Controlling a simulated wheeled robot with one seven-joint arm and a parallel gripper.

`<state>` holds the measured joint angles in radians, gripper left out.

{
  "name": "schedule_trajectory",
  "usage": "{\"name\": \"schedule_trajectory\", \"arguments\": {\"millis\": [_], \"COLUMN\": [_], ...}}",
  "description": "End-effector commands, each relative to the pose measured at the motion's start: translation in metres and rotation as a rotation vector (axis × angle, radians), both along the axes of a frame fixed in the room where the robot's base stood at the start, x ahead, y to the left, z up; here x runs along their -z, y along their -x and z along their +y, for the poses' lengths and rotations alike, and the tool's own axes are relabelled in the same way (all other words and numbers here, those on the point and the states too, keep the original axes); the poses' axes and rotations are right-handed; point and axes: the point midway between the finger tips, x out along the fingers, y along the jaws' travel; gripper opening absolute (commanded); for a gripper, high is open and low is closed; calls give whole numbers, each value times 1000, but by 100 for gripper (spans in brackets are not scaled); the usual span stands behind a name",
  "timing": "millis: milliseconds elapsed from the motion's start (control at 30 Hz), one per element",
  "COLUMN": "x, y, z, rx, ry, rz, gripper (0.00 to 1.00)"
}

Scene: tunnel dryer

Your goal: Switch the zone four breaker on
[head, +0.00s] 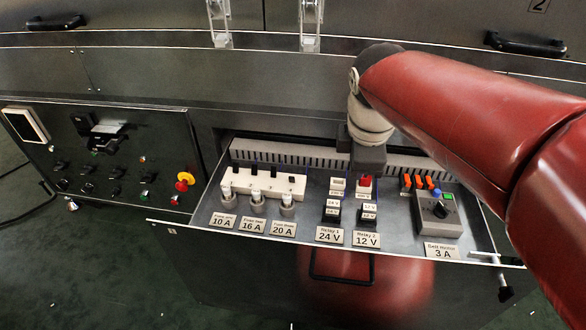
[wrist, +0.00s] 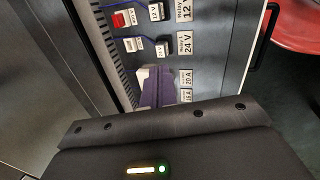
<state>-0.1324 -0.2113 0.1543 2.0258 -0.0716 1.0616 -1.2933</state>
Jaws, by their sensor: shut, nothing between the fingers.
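A white strip (head: 266,179) with several small dark levers lies at the left of the open drawer. It looks like the breaker row, but no zone labels are readable and lever positions are too small to tell. My gripper (head: 368,160) points down over the drawer near the red-topped relay, right of the strip; its fingertips are not clear in the head view. In the wrist view its shut, empty fingers (wrist: 157,85) show as dark purple shapes above the drawer, beside the 24 V relay. My gripper's body hides most of the strip there. I cannot tell any contact.
The drawer holds fuses (head: 255,196), a white-topped relay (head: 336,188), a red-topped relay (head: 365,183), orange levers (head: 417,182) and a grey belt-motor box (head: 438,213). A control panel (head: 110,160) stands at the left. A slotted duct (head: 275,155) runs along the drawer's back.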

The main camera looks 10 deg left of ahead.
Motion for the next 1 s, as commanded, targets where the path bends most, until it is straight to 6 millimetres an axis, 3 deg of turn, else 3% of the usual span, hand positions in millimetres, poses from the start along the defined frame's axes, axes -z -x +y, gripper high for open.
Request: {"name": "schedule_trajectory", "arguments": {"millis": [200,500,700,1000], "x": [18,49,58,59], "y": [-47,-87,-96,-97], "z": [55,118,136,137], "rx": [-590,-1262,-1452,-1476], "ry": [140,238,255,258], "rz": [90,163,176,176], "gripper": [0,0,0,0]}}
